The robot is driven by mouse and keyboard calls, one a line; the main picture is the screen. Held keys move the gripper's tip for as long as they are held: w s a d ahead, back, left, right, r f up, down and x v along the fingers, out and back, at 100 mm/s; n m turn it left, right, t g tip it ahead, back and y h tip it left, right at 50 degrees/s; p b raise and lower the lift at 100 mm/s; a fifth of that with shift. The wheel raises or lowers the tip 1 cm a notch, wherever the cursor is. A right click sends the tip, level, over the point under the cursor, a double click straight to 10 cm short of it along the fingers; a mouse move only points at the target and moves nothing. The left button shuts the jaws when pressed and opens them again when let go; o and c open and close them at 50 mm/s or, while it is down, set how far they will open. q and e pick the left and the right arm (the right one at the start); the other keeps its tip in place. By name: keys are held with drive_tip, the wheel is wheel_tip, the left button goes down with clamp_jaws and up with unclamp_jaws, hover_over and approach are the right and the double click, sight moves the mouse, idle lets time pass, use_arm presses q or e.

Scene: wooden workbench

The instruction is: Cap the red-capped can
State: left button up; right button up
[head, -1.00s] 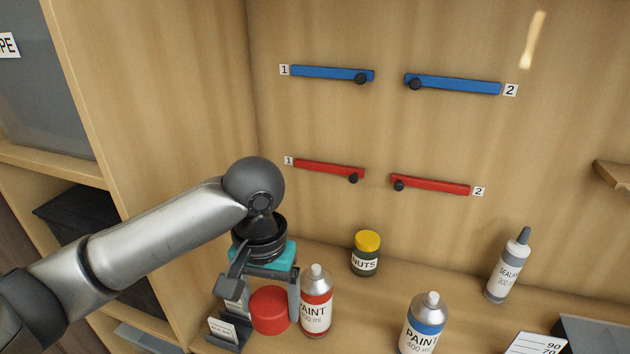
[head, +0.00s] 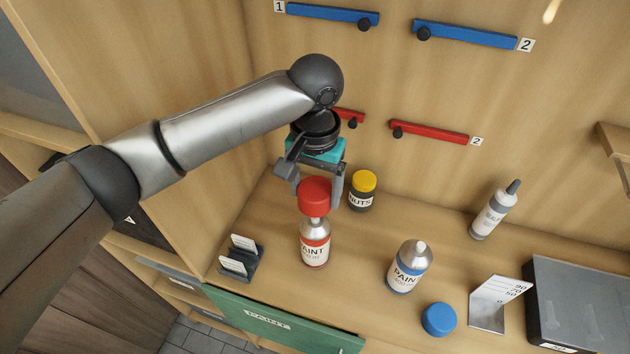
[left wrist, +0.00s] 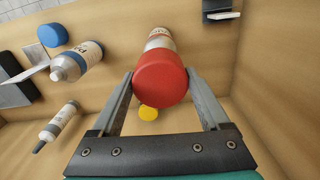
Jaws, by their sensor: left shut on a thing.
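The red cap (head: 314,195) is held between the fingers of my left gripper (head: 316,187). It also shows in the left wrist view (left wrist: 160,78), between both fingers. The paint can with the red band (head: 315,244) stands upright on the workbench, directly below the cap in the head view. The cap hides the can's top, so I cannot tell whether they touch. In the left wrist view part of this can (left wrist: 160,39) shows behind the cap. My right gripper is not in view.
A blue-banded paint can (head: 408,268) and a loose blue cap (head: 439,319) are to the right. A yellow-lidded nuts jar (head: 362,192) stands close behind the gripper. A sealant bottle (head: 494,211), a grey box (head: 580,305) and a small card holder (head: 240,262) are around.

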sight(315, 221)
use_arm(q)
drive_tip(key=shift+f, duration=0.5)
wheel_tip(315, 221, down, 3)
drive_tip(key=b, duration=0.3)
drive_tip(key=shift+r+b, duration=0.1)
drive_tip(key=shift+b, duration=0.2)
drive_tip(key=shift+f, duration=1.65)
drive_tip(key=shift+f+p, duration=0.25)
drive_tip(key=shift+p, duration=0.95)
drive_tip(key=o, duration=1.2)
drive_tip(key=shift+c, duration=0.2)
drive_tip(key=shift+r, duration=0.1)
